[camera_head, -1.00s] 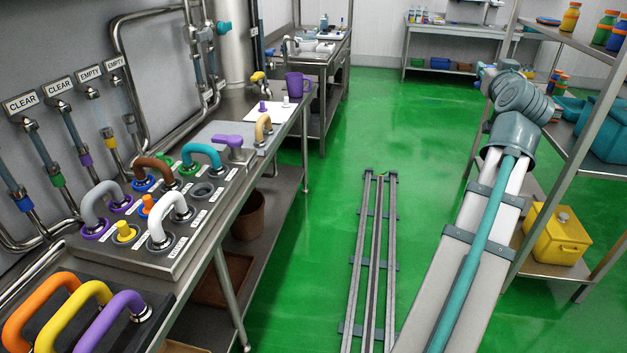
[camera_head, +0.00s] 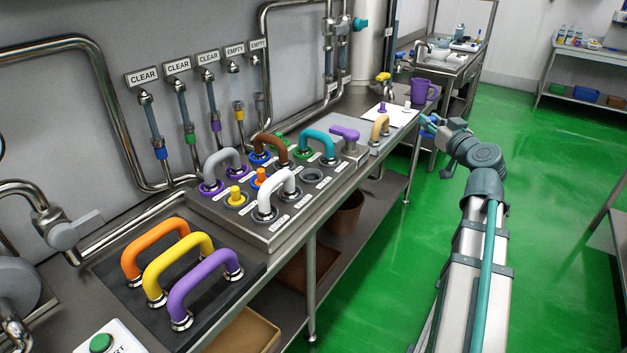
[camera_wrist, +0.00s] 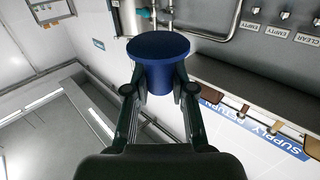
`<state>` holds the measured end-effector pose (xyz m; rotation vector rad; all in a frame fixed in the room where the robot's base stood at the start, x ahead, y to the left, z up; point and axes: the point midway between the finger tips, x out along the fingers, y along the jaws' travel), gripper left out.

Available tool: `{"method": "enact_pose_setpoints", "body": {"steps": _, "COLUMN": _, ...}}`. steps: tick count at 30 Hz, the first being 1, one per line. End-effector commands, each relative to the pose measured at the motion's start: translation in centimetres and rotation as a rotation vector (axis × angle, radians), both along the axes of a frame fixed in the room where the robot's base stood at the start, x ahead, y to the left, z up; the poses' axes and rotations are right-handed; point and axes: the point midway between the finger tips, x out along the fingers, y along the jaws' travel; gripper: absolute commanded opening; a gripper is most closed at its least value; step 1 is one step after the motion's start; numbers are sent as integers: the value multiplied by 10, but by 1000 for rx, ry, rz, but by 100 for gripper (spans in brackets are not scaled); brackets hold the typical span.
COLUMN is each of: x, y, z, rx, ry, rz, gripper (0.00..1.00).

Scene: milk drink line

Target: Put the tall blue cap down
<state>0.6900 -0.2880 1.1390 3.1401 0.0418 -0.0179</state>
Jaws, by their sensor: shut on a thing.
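The tall blue cap (camera_wrist: 158,62) fills the middle of the wrist view, with a wide flat round top and a narrower body. My gripper (camera_wrist: 160,88) is shut on its body, one finger on each side. In the head view my gripper (camera_head: 432,122) is small, beside the bench's far right end, with a bit of blue at its tip. It appears to be off the bench edge, over the aisle; its height is hard to tell. A white mat (camera_head: 394,118) lies on the bench to its left, with a small purple cap (camera_head: 382,107) on it.
A purple mug (camera_head: 420,92) stands behind the mat. A tan handle (camera_head: 380,128) and a grey plate with a purple lever (camera_head: 345,133) are in front. The panel (camera_head: 245,225) carries several coloured pipe bends and small caps. Green floor to the right is clear.

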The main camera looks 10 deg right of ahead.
Motion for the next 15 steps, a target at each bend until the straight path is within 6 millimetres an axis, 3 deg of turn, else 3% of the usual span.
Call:
{"method": "enact_pose_setpoints", "body": {"steps": 1, "x": 11, "y": 24, "z": -10, "rx": 3, "ry": 1, "rz": 49, "gripper": 0}}
{"method": "enact_pose_setpoints", "body": {"steps": 6, "x": 36, "y": 92, "z": -32, "rx": 3, "ry": -4, "rz": 196, "gripper": 0}}
{"method": "enact_pose_setpoints", "body": {"steps": 12, "x": 50, "y": 155, "z": -47, "rx": 4, "ry": -10, "rz": 339, "gripper": 0}}
{"method": "enact_pose_setpoints", "body": {"steps": 15, "x": 52, "y": 176, "z": -49, "rx": 4, "ry": -12, "rz": 390, "gripper": 0}}
